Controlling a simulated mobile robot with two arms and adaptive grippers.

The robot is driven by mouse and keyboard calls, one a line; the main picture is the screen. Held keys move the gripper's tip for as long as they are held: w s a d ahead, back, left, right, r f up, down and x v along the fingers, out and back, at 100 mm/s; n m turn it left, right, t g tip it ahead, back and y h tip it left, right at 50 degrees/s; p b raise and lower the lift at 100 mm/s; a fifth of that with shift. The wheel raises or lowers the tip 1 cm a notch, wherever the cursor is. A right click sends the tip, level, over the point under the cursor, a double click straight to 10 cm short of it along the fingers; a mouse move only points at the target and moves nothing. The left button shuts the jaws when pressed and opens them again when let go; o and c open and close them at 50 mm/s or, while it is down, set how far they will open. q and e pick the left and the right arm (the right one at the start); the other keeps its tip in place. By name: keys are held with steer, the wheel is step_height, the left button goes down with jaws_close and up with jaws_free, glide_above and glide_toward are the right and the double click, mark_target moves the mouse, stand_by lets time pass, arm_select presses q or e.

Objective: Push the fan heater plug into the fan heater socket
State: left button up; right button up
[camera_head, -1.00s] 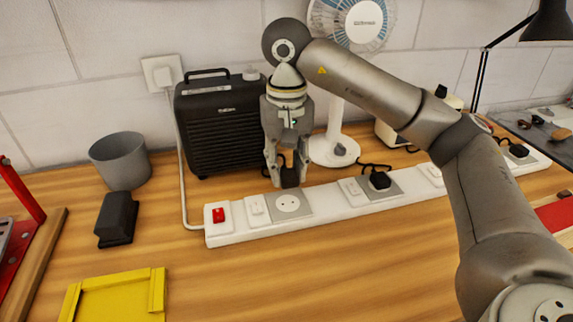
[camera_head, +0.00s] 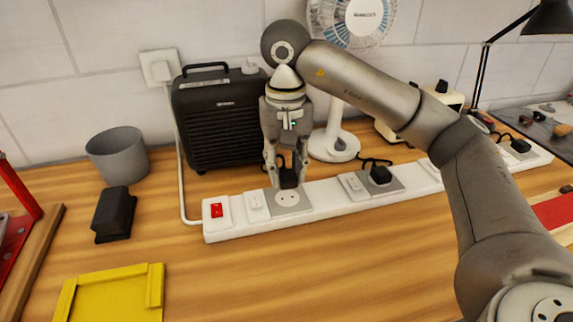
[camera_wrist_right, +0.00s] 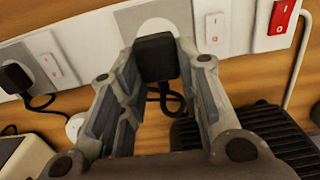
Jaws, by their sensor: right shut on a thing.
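The fan heater plug (camera_head: 288,178) is a black block at the back edge of the fan heater socket (camera_head: 288,198), a round white outlet on a grey plate in the power strip. My right gripper (camera_head: 287,181) is shut on the plug, pointing down. In the right wrist view the plug (camera_wrist_right: 156,57) sits between both fingers and covers part of the socket (camera_wrist_right: 160,26). The socket holes show uncovered in the head view; contact with the plate cannot be told. The black fan heater (camera_head: 222,125) stands behind, left of the gripper. My left gripper is not in view.
The white power strip (camera_head: 335,192) has a red switch (camera_head: 216,210) and another black plug (camera_head: 381,174) to the right. A white fan (camera_head: 334,144) stands behind. A grey bin (camera_head: 118,156), black block (camera_head: 114,213) and yellow tray (camera_head: 110,296) lie left. The front bench is clear.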

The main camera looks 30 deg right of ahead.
mark_target(286, 171)
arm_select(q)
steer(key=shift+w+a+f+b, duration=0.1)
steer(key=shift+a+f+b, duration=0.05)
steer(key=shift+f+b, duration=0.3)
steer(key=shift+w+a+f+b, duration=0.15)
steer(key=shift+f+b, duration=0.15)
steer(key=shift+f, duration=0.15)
arm_select(e)
steer(key=shift+f, duration=1.1)
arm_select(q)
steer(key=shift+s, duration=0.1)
arm_select(e)
steer(key=shift+f, duration=0.1)
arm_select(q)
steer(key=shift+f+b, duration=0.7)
arm_select(e)
steer(key=shift+f, duration=0.75)
steer(key=o, duration=1.1)
steer(key=shift+r, duration=3.6)
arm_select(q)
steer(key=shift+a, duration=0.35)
arm_select(e)
steer(key=shift+r, duration=0.45)
